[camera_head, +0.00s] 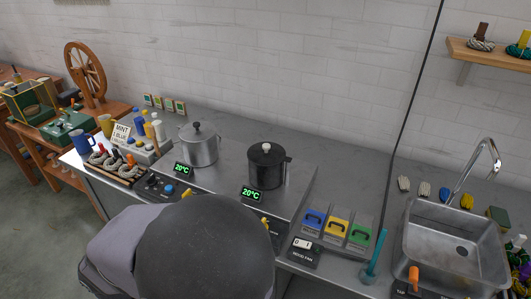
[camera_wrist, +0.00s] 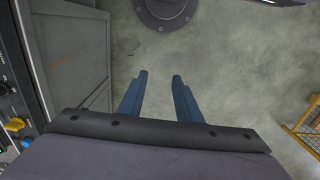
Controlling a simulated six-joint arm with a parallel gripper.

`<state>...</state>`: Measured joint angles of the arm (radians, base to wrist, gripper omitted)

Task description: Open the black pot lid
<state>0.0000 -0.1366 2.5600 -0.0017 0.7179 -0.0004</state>
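The black pot (camera_head: 267,176) stands on the steel counter, right of a silver pot. Its black lid (camera_head: 266,152), with a knob on top, sits on the pot. My gripper (camera_wrist: 160,75) shows in the wrist view with its two blue fingers apart and nothing between them. It points down at the grey floor, away from the pot. In the head view, my arm's dark rounded link (camera_head: 205,245) fills the bottom centre and hides the counter's front edge there; the fingers are not visible in that view.
The silver lidded pot (camera_head: 199,145) stands left of the black one. Green 20°C displays (camera_head: 252,194) sit in front of both. Blue, yellow and green boxes (camera_head: 337,226) and a sink (camera_head: 455,250) lie to the right. A cable (camera_head: 411,95) hangs between the pot and sink.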

